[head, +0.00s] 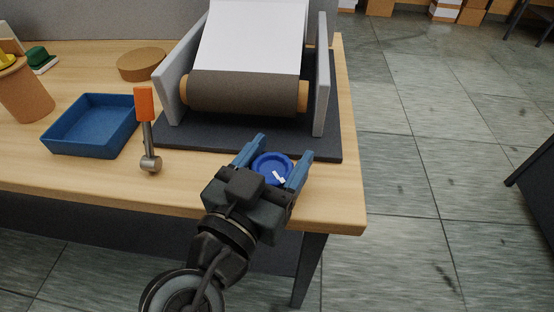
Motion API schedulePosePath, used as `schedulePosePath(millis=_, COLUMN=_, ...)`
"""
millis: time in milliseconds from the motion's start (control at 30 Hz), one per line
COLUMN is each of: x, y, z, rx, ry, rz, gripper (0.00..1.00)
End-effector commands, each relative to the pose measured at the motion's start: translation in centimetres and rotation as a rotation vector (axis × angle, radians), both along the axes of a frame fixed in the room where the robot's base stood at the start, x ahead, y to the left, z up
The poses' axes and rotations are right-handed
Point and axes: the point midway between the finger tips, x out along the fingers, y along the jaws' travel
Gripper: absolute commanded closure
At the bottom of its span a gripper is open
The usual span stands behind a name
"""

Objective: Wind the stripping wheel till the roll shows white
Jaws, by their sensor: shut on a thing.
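The roll (243,92) lies across between two grey side plates, and its visible face is dark grey-brown. A white sheet (252,38) rises behind and above it. The blue stripping wheel (266,163), a round disc with a raised rim and a white mark, is near the table's front edge, in front of the roll's dark base. My gripper (285,146) reaches in from below, with its two blue fingers shut on the wheel's left and right sides. The wheel's lower edge is partly hidden by my gripper.
A blue tray (58,145) stands at the left, with an orange-handled tool (145,105) beside it. A tan cup (24,92), a round cork-coloured disc (141,65) and a green-topped block (37,57) sit further back. The dark base plate (195,140) carries the roll stand.

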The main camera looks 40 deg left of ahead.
Motion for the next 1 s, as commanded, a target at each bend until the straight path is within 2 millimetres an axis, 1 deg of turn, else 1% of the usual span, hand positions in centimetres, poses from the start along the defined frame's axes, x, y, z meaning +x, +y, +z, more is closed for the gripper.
schedulePosePath(millis=133, x=0.0, y=0.0, z=0.0, rx=0.001, ry=0.000, rz=0.002, gripper=0.64)
schedulePosePath(millis=167, x=0.0, y=0.0, z=0.0, rx=0.001, ry=0.000, rz=0.002, gripper=0.31)
schedulePosePath(millis=333, x=0.0, y=0.0, z=0.0, rx=0.001, ry=0.000, rz=0.002, gripper=0.15)
schedulePosePath(millis=367, x=0.0, y=0.0, z=0.0, rx=0.001, ry=0.000, rz=0.002, gripper=0.13)
schedulePosePath(millis=567, x=-0.1, y=0.0, z=0.0, rx=0.000, ry=0.000, rz=0.002, gripper=0.13)
schedulePosePath(millis=667, x=-0.5, y=-0.1, z=0.0, rx=0.000, ry=0.001, rz=0.003, gripper=0.13)
schedulePosePath(millis=767, x=-1.6, y=-0.3, z=-0.1, rx=0.000, ry=0.000, rz=0.004, gripper=0.13)
schedulePosePath(millis=1000, x=-5.5, y=-1.1, z=-0.1, rx=0.001, ry=0.002, rz=0.004, gripper=0.13)
